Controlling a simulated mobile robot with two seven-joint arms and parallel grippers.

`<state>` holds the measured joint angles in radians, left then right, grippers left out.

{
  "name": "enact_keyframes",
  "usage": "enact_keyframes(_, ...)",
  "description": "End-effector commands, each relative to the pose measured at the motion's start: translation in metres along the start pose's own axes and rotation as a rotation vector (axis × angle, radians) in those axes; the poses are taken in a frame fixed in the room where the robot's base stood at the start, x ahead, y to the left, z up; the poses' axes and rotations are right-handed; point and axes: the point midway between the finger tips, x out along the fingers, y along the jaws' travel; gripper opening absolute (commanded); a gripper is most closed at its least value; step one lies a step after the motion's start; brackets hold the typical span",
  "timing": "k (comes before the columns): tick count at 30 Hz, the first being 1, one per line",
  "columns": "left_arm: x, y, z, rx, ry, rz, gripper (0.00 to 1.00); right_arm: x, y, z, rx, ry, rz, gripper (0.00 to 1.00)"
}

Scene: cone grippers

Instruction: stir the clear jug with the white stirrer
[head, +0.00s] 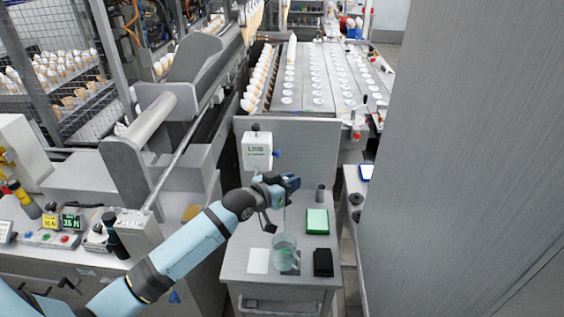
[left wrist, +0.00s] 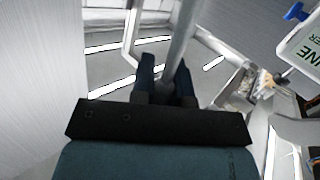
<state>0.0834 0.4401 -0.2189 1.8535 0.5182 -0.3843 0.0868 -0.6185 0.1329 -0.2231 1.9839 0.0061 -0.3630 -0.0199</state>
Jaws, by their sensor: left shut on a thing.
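The clear jug (head: 285,252) stands upright on the small grey cart top, with a greenish tint inside. My left gripper (head: 290,182) is above and slightly behind it. In the left wrist view its two dark fingers (left wrist: 166,85) are shut on the white stirrer (left wrist: 184,30), a pale straight rod. In the head view the stirrer shows only as a thin pale line below the gripper, over the jug. I cannot tell whether its lower end is inside the jug. My right gripper is not in view.
On the cart (head: 238,262), a white card (head: 258,261) lies left of the jug and a black item (head: 323,263) right of it. A green-topped box (head: 317,222) and a small grey cup (head: 320,194) stand behind right. A white box (head: 257,150) is on the panel behind.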

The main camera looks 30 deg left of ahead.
Motion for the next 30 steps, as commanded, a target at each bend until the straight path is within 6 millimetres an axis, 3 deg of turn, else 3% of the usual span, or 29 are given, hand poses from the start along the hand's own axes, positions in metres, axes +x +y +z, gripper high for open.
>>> enact_keyframes(30,0.022,-0.020,0.064,-0.001,-0.002,0.002,0.00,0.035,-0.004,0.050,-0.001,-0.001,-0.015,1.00)
